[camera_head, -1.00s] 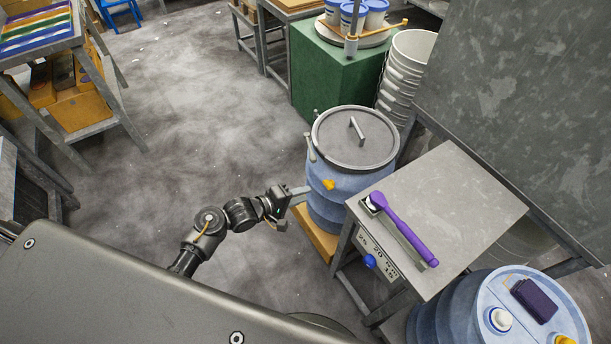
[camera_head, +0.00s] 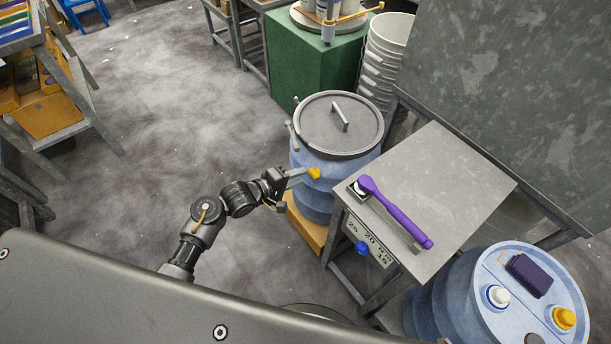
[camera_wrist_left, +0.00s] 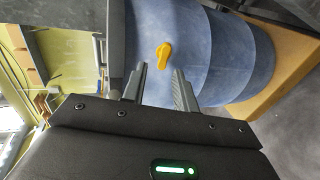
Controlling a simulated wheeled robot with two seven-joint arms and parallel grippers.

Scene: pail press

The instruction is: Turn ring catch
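The blue ribbed drum (camera_head: 318,195) stands left of the steel table, closed by a grey round lid (camera_head: 325,118) with a bar handle and a dark rim ring. A yellow catch (camera_head: 314,173) sits on the drum's side below the rim; it also shows in the left wrist view (camera_wrist_left: 163,56). My left gripper (camera_head: 301,175) reaches in from the left, its fingertips close to the catch. In the wrist view the two fingers (camera_wrist_left: 160,70) are apart, with the catch just beyond and between their tips. Contact cannot be told. My right gripper is not in view.
The steel table (camera_head: 455,190) beside the drum carries a purple-handled tool (camera_head: 397,212). A second blue drum (camera_head: 520,265) stands at lower right. A green cabinet (camera_head: 300,65) and stacked white pails (camera_head: 382,60) are behind.

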